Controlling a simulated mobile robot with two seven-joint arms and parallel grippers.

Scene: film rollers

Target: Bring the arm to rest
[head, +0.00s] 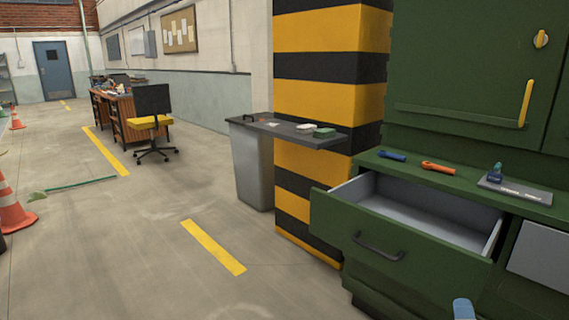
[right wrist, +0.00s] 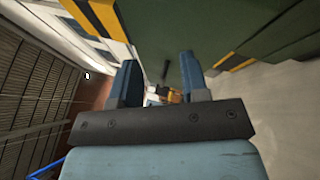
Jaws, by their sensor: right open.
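My right gripper (head: 463,309) shows only as a small pale blue tip at the bottom edge of the head view, in front of the green cabinet. In the right wrist view its two blue fingers (right wrist: 159,80) stand apart with nothing held between them. The wrist view is tilted, with the floor, a wall and yellow markings beyond the fingers. My left gripper is in neither view.
The green cabinet (head: 450,125) has an open, empty-looking drawer (head: 425,213) jutting out. A blue tool (head: 392,155), an orange tool (head: 438,168) and a small bottle (head: 495,173) lie on its ledge. A striped pillar (head: 330,90) and grey bin (head: 251,165) stand left.

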